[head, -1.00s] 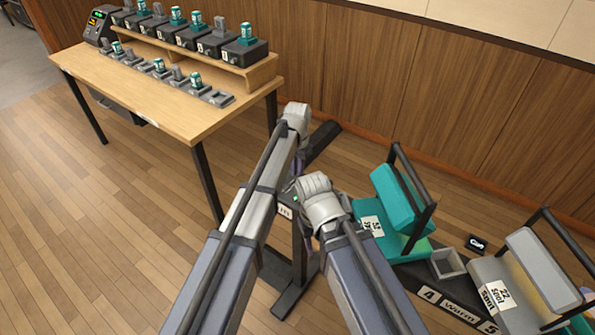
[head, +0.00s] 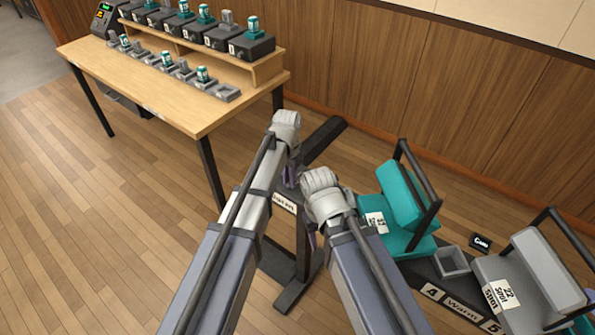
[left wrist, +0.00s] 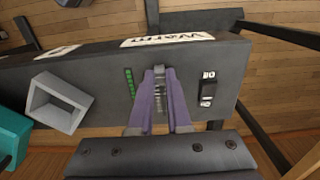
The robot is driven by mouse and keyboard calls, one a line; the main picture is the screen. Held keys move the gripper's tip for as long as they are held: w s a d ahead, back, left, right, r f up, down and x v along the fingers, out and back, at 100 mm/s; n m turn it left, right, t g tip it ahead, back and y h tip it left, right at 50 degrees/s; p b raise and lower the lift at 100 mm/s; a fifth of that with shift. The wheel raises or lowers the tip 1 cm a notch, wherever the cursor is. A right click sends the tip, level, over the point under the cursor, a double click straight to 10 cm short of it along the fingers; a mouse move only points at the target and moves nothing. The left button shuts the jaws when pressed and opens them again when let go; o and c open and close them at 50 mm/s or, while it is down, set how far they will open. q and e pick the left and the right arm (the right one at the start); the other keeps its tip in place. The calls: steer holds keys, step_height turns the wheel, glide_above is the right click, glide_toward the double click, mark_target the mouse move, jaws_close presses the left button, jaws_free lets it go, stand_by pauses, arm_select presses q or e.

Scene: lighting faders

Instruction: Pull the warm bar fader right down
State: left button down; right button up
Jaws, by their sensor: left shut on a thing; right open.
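In the left wrist view, a dark panel (left wrist: 100,76) bears a white label reading Warm (left wrist: 167,39), seen at an angle. The purple fingers of my left gripper (left wrist: 160,88) are shut at the slot by this label. They hold the warm bar fader, whose cap is mostly hidden between them. A green light strip (left wrist: 129,84) is left of the fingers and a black-and-white switch (left wrist: 207,89) is right of them. In the head view my left gripper (head: 291,172) is mostly hidden by its own wrist. My right gripper (head: 313,237) is lower, open and apart from the lamps.
A teal lamp (head: 405,200), a grey empty socket (head: 453,263) and a grey lamp (head: 545,265) sit on a dark bar at right. A wooden table (head: 150,90) with several dark blocks and teal-topped pieces stands at the back left. The floor at left is clear.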

arm_select(q)
steer(key=c, duration=0.9)
jaws_free()
steer(key=shift+s+a, duration=0.1)
steer(key=shift+o, duration=0.2)
step_height(320, 180, up, 8)
steer(key=p, duration=0.8)
steer(key=shift+f, duration=0.1)
steer(key=s+a+n+y, duration=0.1)
steer(key=s+a+n, duration=0.1)
steer(key=s, duration=1.9)
steer(key=shift+a+r+n, duration=0.15)
steer(key=shift+r+n, duration=0.25)
steer(key=shift+n, duration=0.3)
